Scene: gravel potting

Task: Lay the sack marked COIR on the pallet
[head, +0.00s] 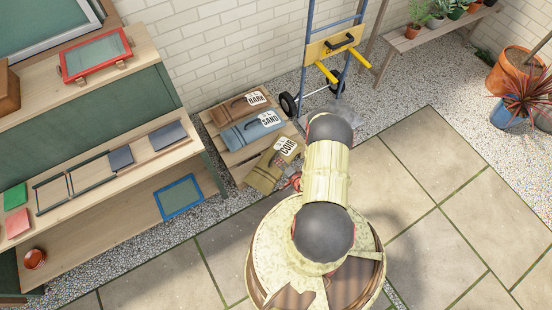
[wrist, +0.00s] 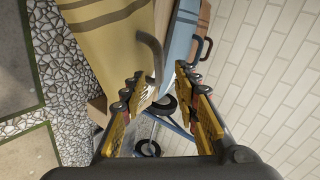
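The olive-tan COIR sack (head: 265,174) appears over the near end of the wooden pallet (head: 238,157), turned a little from the other sacks. I cannot tell whether it rests fully on the slats. In the wrist view the COIR sack (wrist: 108,40) fills the upper left, with its dark handle (wrist: 152,55) reaching toward the fingers. My gripper (wrist: 163,80) is open, its fingers apart, with the handle's end near the left finger. In the head view my gripper (head: 293,181) is beside the sack's right side, mostly hidden by my arm.
The blue SAND sack (head: 250,131) and brown BARK sack (head: 238,107) lie on the pallet behind. A hand truck (head: 335,50) stands at the wall, right of the pallet. A wooden bench (head: 130,175) is at left. Paving at right is clear.

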